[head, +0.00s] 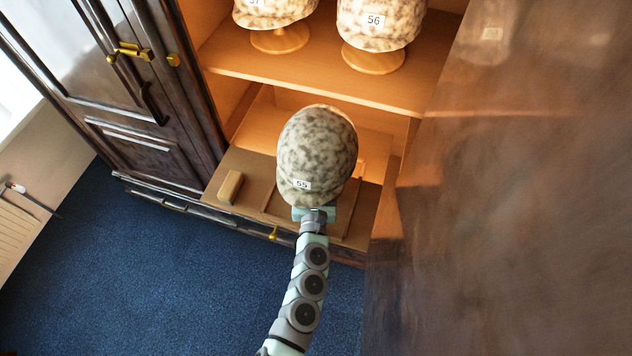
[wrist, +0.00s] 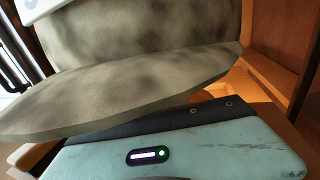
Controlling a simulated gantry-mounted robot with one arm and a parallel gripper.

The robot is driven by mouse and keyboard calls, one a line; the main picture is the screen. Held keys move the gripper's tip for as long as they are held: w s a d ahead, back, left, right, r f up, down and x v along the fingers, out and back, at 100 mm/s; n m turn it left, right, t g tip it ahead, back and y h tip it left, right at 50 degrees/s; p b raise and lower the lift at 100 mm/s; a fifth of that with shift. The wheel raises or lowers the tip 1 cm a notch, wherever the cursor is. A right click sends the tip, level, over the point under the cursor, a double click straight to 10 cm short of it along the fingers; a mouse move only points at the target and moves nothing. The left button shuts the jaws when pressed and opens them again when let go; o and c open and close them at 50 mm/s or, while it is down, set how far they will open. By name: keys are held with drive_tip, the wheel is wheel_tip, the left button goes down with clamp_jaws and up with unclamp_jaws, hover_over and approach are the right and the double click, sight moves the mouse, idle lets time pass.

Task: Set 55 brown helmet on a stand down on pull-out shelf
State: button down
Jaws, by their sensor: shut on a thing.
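The 55 helmet (head: 316,150) is mottled brown-grey with a white "55" label on its front. Its brim fills the upper part of the wrist view (wrist: 130,90). My gripper (head: 314,213) is at the helmet's near lower edge and is shut on it or its stand. The contact and the stand are hidden beneath the helmet. The pull-out shelf (head: 246,171) extends from the cabinet under and around the helmet in the head view. Whether the stand touches the shelf cannot be told.
A small tan block (head: 230,187) lies at the shelf's left. Above, a fixed shelf (head: 310,82) carries helmet 56 (head: 382,22) and another similar helmet (head: 272,10) on wooden stands. A dark cabinet door (head: 150,110) stands left; a large brown panel (head: 510,220) fills the right. Blue carpet lies in front.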

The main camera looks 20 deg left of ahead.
wheel_tip(320, 180, down, 3)
drive_tip(key=shift+f+b, duration=0.15)
drive_tip(key=shift+b, duration=0.75)
drive_tip(key=c, duration=1.7)
unclamp_jaws()
drive_tip(key=shift+f, duration=0.1)
drive_tip(key=o, duration=0.4)
drive_tip(key=shift+o, duration=0.2)
